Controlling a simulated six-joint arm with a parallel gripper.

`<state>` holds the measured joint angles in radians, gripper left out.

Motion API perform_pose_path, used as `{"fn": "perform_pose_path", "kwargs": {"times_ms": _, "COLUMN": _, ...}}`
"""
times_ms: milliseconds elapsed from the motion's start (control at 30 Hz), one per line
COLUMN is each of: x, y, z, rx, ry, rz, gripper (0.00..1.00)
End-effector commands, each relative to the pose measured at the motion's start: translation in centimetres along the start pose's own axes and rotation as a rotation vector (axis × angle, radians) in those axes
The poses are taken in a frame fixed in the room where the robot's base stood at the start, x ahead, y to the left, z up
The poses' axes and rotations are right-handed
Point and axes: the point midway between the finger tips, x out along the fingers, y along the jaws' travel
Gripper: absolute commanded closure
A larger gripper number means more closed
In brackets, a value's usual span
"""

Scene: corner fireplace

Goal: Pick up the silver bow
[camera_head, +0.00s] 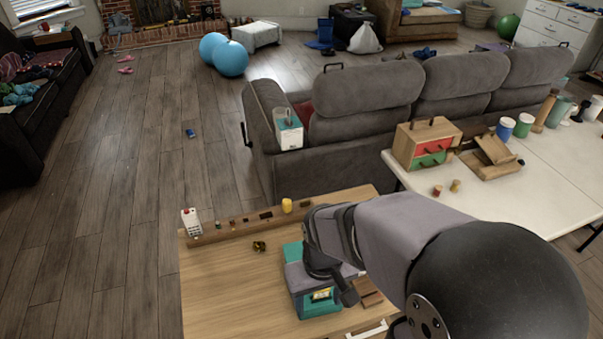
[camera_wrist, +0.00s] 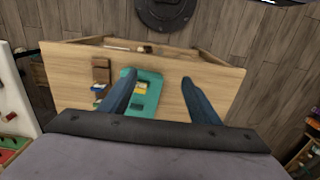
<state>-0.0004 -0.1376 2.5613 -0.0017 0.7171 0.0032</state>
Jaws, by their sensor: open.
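I cannot make out a clearly silver bow in either view. A small dark, gold-tinted bow-like piece (camera_head: 259,246) lies on the wooden table (camera_head: 215,290) in the head view, left of the teal box; its exact kind is too small to tell. My gripper (camera_wrist: 160,92) is open and empty, its two dark blue fingers spread above the table in the wrist view. The teal box (camera_wrist: 150,98) shows between and below the fingers. In the head view my arm hides part of this teal box (camera_head: 293,252).
A wooden rail with small pieces runs along the table's far edge, with a white remote-like object (camera_head: 190,222) and a yellow cylinder (camera_head: 287,205). Brown wooden blocks (camera_wrist: 101,70) lie beside the teal box. The table's left part is mostly clear. A grey sofa (camera_head: 370,150) stands behind.

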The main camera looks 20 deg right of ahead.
Motion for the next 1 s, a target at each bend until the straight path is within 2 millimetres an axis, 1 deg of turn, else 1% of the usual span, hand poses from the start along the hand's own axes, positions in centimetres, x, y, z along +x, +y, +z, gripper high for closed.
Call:
{"fn": "perform_pose_path", "kwargs": {"times_ms": 133, "x": 0.1, "y": 0.0, "z": -0.1, "rx": 0.002, "ry": 0.0, "rz": 0.0, "gripper": 0.43}}
{"fn": "perform_pose_path", "kwargs": {"times_ms": 233, "x": 0.5, "y": 0.2, "z": -0.9, "rx": 0.009, "ry": 0.007, "rz": 0.0, "gripper": 0.43}}
{"fn": "perform_pose_path", "kwargs": {"times_ms": 267, "x": 0.7, "y": 0.3, "z": -1.4, "rx": 0.013, "ry": 0.012, "rz": 0.0, "gripper": 0.43}}
{"fn": "perform_pose_path", "kwargs": {"times_ms": 367, "x": 1.7, "y": 0.9, "z": -3.9, "rx": 0.035, "ry": 0.036, "rz": 0.001, "gripper": 0.43}}
{"fn": "perform_pose_path", "kwargs": {"times_ms": 467, "x": 3.4, "y": 2.0, "z": -7.8, "rx": 0.069, "ry": 0.075, "rz": 0.003, "gripper": 0.43}}
{"fn": "perform_pose_path", "kwargs": {"times_ms": 500, "x": 4.3, "y": 2.6, "z": -9.6, "rx": 0.086, "ry": 0.095, "rz": 0.005, "gripper": 0.43}}
{"fn": "perform_pose_path", "kwargs": {"times_ms": 567, "x": 5.7, "y": 3.8, "z": -12.6, "rx": 0.113, "ry": 0.126, "rz": 0.008, "gripper": 0.43}}
{"fn": "perform_pose_path", "kwargs": {"times_ms": 600, "x": 6.8, "y": 4.7, "z": -14.7, "rx": 0.131, "ry": 0.149, "rz": 0.01, "gripper": 0.43}}
{"fn": "perform_pose_path", "kwargs": {"times_ms": 667, "x": 8.4, "y": 6.2, "z": -17.7, "rx": 0.159, "ry": 0.183, "rz": 0.015, "gripper": 0.43}}
{"fn": "perform_pose_path", "kwargs": {"times_ms": 700, "x": 9.6, "y": 7.3, "z": -19.5, "rx": 0.178, "ry": 0.205, "rz": 0.019, "gripper": 0.43}}
{"fn": "perform_pose_path", "kwargs": {"times_ms": 800, "x": 12.3, "y": 10.0, "z": -23.8, "rx": 0.22, "ry": 0.261, "rz": 0.029, "gripper": 0.43}}
{"fn": "perform_pose_path", "kwargs": {"times_ms": 900, "x": 14.9, "y": 12.7, "z": -27.1, "rx": 0.256, "ry": 0.308, "rz": 0.04, "gripper": 0.43}}
{"fn": "perform_pose_path", "kwargs": {"times_ms": 1000, "x": 16.8, "y": 14.8, "z": -29.5, "rx": 0.284, "ry": 0.345, "rz": 0.049, "gripper": 0.43}}
